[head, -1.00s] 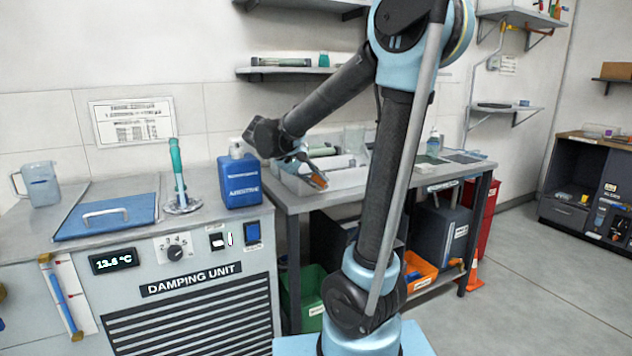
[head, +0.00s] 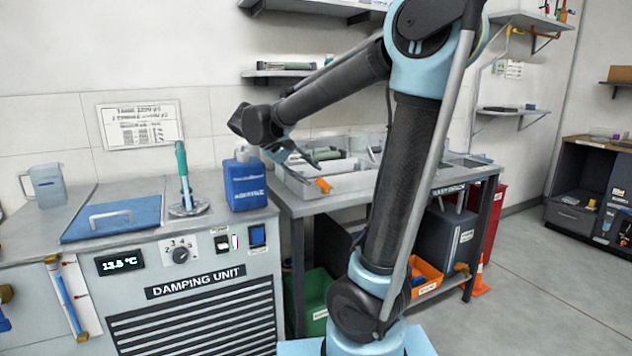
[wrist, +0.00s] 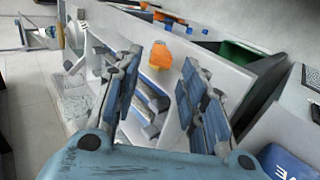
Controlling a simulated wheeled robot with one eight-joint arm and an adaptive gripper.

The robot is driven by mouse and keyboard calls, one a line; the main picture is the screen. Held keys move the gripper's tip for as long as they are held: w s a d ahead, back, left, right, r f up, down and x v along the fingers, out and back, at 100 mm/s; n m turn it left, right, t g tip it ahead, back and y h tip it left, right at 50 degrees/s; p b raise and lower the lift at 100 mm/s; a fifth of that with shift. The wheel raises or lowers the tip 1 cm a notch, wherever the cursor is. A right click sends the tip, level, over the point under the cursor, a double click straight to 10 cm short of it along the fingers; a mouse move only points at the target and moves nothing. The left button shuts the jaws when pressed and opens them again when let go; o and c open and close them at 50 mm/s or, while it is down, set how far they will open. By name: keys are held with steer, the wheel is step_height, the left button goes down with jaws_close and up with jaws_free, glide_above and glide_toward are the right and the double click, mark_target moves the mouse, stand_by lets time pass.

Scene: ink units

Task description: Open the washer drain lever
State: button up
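A small orange piece (head: 323,185), which looks like the drain lever, sits at the front edge of a white open basin (head: 290,182) on the grey bench. Its fine shape is too small to tell. The wrist view shows this orange piece (wrist: 160,56) on the basin's rim, beyond and between my fingers in the picture. My gripper (head: 303,153) is above the basin, up and to the left of the orange piece in the head view. In the wrist view my gripper (wrist: 160,64) has its blue-padded fingers spread apart with nothing held. No contact with the orange piece shows.
Left of the basin stand a blue bottle (head: 245,182), a green-handled tool (head: 183,175) and a blue lid (head: 112,217) on the damping unit (head: 195,295). A wall shelf (head: 285,74) hangs behind the arm. Green (head: 318,290) and orange (head: 428,272) bins sit under the bench.

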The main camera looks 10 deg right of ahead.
steer(key=v, duration=0.5)
steer(key=shift+d, duration=0.1)
steer(key=s+d+f+m+g+y, duration=0.2)
steer(key=s+d+f+y, duration=0.4)
steer(key=s+d+f, duration=0.85)
steer(key=s+a+f+m+t+y, duration=0.1)
steer(key=s+a+f+y, duration=0.1)
steer(key=s+f, duration=0.5)
step_height(320, 180, down, 3)
steer(key=shift+a+r+y, duration=0.15)
steer(key=shift+a+y, duration=0.25)
steer(key=shift+y, duration=0.2)
steer(key=shift+w+f, duration=0.2)
steer(key=shift+w, duration=0.15)
